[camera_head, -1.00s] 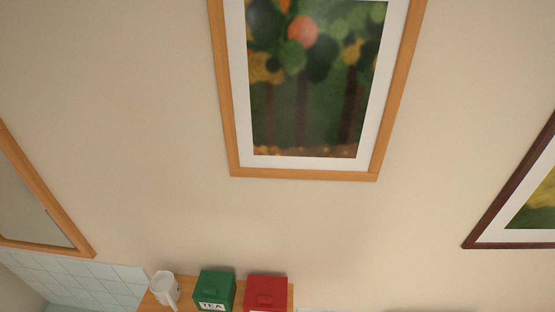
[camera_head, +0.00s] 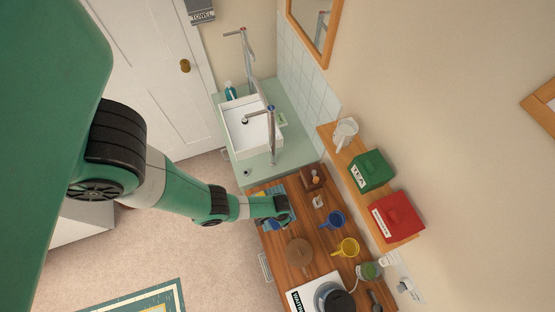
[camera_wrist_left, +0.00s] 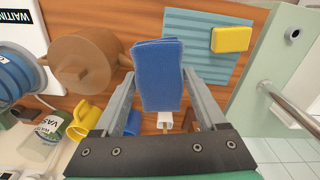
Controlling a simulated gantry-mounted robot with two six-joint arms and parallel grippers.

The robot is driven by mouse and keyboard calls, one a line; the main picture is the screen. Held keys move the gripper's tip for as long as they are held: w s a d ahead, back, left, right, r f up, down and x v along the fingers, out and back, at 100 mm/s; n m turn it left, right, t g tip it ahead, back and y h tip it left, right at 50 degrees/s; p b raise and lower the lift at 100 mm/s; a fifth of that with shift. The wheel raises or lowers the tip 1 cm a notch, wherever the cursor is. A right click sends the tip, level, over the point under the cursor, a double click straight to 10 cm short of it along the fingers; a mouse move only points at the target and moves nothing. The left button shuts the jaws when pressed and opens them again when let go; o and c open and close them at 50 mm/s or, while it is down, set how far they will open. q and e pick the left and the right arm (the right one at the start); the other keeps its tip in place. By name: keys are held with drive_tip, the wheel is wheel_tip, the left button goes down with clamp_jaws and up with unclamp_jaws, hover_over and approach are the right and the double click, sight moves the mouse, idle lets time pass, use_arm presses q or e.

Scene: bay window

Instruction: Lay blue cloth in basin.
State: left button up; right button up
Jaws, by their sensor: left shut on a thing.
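The white rectangular basin (camera_head: 233,112) is set in a pale green counter at the upper middle of the head view, with a drain hole inside. The blue cloth (camera_wrist_left: 158,75) is a folded pad in the left wrist view, held upright between the fingers of my left gripper (camera_wrist_left: 160,105). In the head view my left gripper (camera_head: 284,215) is over the wooden counter, in front of the basin and apart from it. The cloth is mostly hidden there. My right gripper is not in view.
Tall taps (camera_head: 271,140) rise beside the basin. A teal ribbed mat (camera_wrist_left: 205,35) carries a yellow sponge (camera_wrist_left: 231,39). A blue mug (camera_head: 334,218), yellow mug (camera_head: 347,248), brown lidded pot (camera_head: 299,252) and kettle (camera_head: 334,299) crowd the counter. A shelf with canisters (camera_head: 371,170) overhangs the wall side.

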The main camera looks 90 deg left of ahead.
use_arm(q)
drive_tip(key=s+d+f+m, duration=0.2)
drive_tip(key=s+d, duration=0.3)
drive_tip(key=s, duration=0.5)
drive_tip(key=w+a+f+b, duration=0.2)
drive_tip(key=a+f+b, duration=0.1)
drive_tip(key=w+a+f+b, duration=0.3)
drive_tip(key=a+b, duration=0.1)
drive_tip(key=w+a+f+b, duration=0.2)
drive_tip(key=w+a+b, duration=0.1)
drive_tip(key=a, duration=0.1)
drive_tip(key=shift+f, duration=0.4)
drive_tip(key=shift+w+a, duration=0.1)
drive_tip(key=shift+a, duration=0.1)
drive_tip(key=f+b, duration=0.2)
drive_tip(key=b, duration=0.1)
drive_tip(key=f+b, duration=0.1)
drive_tip(key=f, duration=0.1)
drive_tip(key=shift+w+a+f+b, duration=0.1)
drive_tip(key=shift+w+a+b, duration=0.1)
drive_tip(key=shift+a+b, duration=0.15)
drive_tip(key=shift+r, duration=0.2)
drive_tip(key=shift+f, duration=0.15)
drive_tip(key=o, duration=1.2)
